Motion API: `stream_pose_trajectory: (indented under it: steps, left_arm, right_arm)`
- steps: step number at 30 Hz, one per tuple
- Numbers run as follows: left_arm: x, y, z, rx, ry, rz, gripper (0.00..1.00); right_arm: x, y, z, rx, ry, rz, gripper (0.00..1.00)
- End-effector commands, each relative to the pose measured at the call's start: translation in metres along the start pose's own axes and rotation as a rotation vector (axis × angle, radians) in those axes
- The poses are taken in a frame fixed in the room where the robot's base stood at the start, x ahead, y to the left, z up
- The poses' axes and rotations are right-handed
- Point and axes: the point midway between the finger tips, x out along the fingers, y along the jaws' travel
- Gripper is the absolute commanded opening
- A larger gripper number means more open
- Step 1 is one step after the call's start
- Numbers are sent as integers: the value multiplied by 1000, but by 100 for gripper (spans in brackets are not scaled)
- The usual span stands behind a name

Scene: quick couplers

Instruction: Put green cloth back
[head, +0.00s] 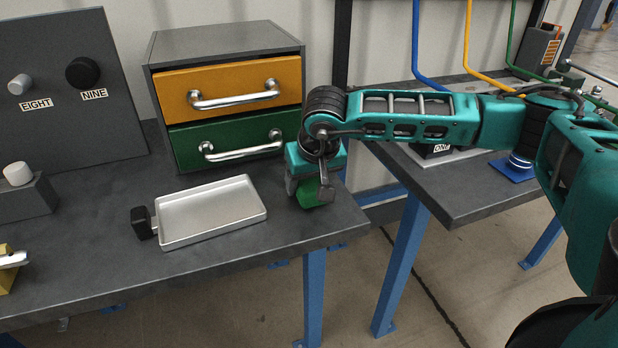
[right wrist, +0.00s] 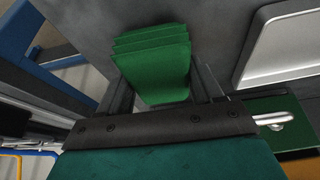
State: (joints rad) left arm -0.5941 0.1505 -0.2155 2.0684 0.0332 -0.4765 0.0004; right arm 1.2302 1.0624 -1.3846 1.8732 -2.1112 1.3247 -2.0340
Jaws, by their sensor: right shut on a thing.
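The green cloth (right wrist: 155,60) is a folded stack between the fingers of my right gripper (right wrist: 165,95) in the right wrist view. In the head view the green cloth (head: 316,192) shows below my right gripper (head: 310,188), at the right end of the dark table. The right gripper is shut on the cloth and points down. I cannot tell whether the cloth touches the table top. My left gripper is not in view.
A metal tray (head: 212,212) with a black handle lies left of the gripper. Behind stands a cabinet with a closed yellow drawer (head: 230,92) and a closed green drawer (head: 225,139). A panel (head: 60,85) with knobs stands at left. A second table (head: 470,190) is at right, across a gap.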

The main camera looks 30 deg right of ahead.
Motion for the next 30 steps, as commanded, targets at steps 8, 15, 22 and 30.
stream_pose_trajectory:
  steps: [8, 15, 22, 30]
  left_arm:
    - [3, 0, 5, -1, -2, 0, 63]
    - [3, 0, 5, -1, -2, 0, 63]
    - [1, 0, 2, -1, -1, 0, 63]
    - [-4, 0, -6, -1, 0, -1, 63]
  right_arm:
    - [5, 0, 2, -1, -1, 1, 75]
    - [5, 0, 2, 0, -1, 1, 91]
    - [3, 0, 1, 0, 1, 0, 91]
    - [-40, 2, 1, -1, 3, -1, 91]
